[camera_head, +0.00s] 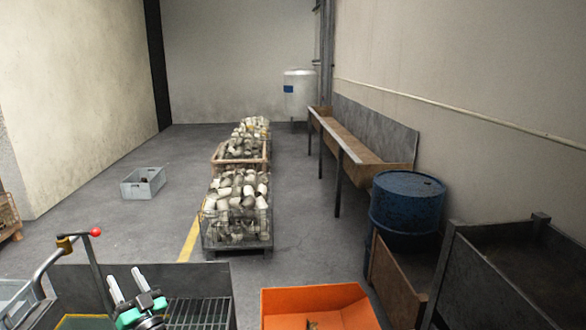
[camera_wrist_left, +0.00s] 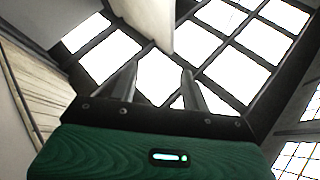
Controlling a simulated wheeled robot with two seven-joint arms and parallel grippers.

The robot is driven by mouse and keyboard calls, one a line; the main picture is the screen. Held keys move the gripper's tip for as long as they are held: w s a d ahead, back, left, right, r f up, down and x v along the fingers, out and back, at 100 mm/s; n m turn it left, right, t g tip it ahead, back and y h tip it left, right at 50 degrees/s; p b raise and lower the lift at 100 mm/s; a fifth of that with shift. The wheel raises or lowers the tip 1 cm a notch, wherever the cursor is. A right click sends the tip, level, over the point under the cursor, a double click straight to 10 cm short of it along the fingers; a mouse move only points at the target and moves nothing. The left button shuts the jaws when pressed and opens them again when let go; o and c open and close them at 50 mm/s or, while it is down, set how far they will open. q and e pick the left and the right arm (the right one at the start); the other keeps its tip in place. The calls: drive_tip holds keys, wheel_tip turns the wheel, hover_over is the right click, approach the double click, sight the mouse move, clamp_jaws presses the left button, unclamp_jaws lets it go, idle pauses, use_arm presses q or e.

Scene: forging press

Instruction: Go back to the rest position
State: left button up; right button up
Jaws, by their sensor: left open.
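My left gripper (camera_head: 128,285) shows at the bottom left of the head view, with its two pale fingers pointing up and apart. It is open, with nothing between the fingers. In the left wrist view the gripper (camera_wrist_left: 158,82) points up at the bright window panes, its dark fingers spread and empty. My right gripper is not in either view.
A dark metal bin with a grate (camera_head: 200,312) is by my left gripper. An orange bin (camera_head: 318,304) stands at bottom centre. A blue barrel (camera_head: 406,205) and brown trough (camera_head: 350,150) line the right. Wire crates of parts (camera_head: 237,208) stand ahead; a grey crate (camera_head: 143,183) sits left on open floor.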

use_arm(q)
drive_tip(key=s+d+f+m+g+h, duration=0.1)
drive_tip(key=s+d+f+m+h, duration=0.5)
drive_tip(key=d+h, duration=0.35)
drive_tip(key=s+d+f+m+h, duration=0.4)
drive_tip(key=d+f+m+h, duration=0.25)
drive_tip(key=d+h, duration=0.35)
drive_tip(key=s+f+n+g+y, duration=0.15)
drive_tip(key=s+f+g, duration=0.35)
drive_tip(key=s, duration=0.9)
drive_tip(key=s+f+n+g, duration=0.3)
drive_tip(key=s+g, duration=0.4)
drive_tip(key=s, duration=0.7)
wheel_tip(320, 180, down, 34)
drive_tip(key=g+b, duration=0.1)
drive_tip(key=b, duration=0.1)
drive_tip(key=s+a+f+b, duration=0.1)
drive_tip(key=s+a+f, duration=0.1)
drive_tip(key=s+f, duration=0.8)
drive_tip(key=s+a+f+g, duration=0.1)
drive_tip(key=s+f, duration=0.8)
drive_tip(key=f, duration=0.1)
drive_tip(key=shift+s+a+f+m+b, duration=0.2)
drive_tip(key=shift+s+a+m+b, duration=0.15)
drive_tip(key=shift+m, duration=0.05)
